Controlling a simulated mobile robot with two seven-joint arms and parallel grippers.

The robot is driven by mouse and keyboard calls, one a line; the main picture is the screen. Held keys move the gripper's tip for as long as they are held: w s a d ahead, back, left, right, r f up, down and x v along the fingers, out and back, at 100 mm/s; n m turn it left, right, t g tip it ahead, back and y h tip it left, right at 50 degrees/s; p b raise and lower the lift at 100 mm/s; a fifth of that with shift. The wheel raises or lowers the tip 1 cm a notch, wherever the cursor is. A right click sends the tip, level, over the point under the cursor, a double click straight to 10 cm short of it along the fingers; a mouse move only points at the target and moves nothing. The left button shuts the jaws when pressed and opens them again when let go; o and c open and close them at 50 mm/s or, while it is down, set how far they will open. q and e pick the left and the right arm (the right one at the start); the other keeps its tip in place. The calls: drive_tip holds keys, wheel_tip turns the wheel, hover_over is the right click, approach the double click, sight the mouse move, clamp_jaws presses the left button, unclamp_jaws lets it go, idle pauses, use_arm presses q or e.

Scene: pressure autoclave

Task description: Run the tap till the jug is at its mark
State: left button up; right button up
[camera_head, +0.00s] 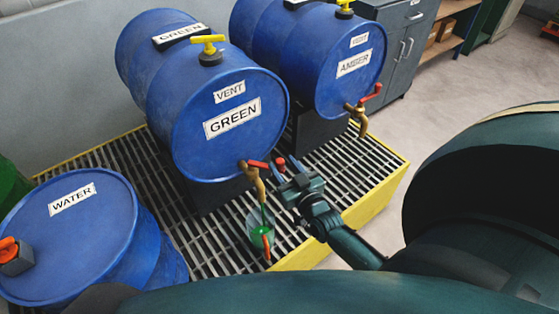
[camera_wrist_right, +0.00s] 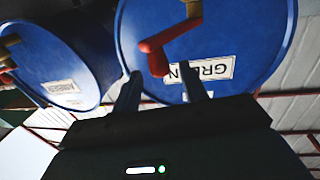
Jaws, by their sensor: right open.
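The blue drum marked GREEN (camera_head: 235,150) lies on its side, its brass tap (camera_head: 256,183) low on its front face. The tap's red lever (camera_head: 260,165) points right, toward my right gripper (camera_head: 287,168). That gripper is open; in the right wrist view the red lever (camera_wrist_right: 168,45) lies just beyond and between the spread fingertips (camera_wrist_right: 160,72). Contact cannot be told. A clear jug (camera_head: 254,226) stands under the tap with green liquid in it and a red-orange part at its front. A thin green stream seems to fall into it. The mark cannot be made out. My left gripper is out of view.
The AMBER drum (camera_head: 330,70) with its own red-levered tap (camera_head: 362,112) lies to the right. A blue WATER drum (camera_head: 85,225) stands at the left. The slatted grating (camera_head: 215,235) has a yellow edge (camera_head: 375,195). Open floor lies to the right.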

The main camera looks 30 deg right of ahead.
sight(266, 165)
drive_tip(key=shift+w, duration=1.45)
drive_tip(key=shift+c, duration=0.2)
clamp_jaws()
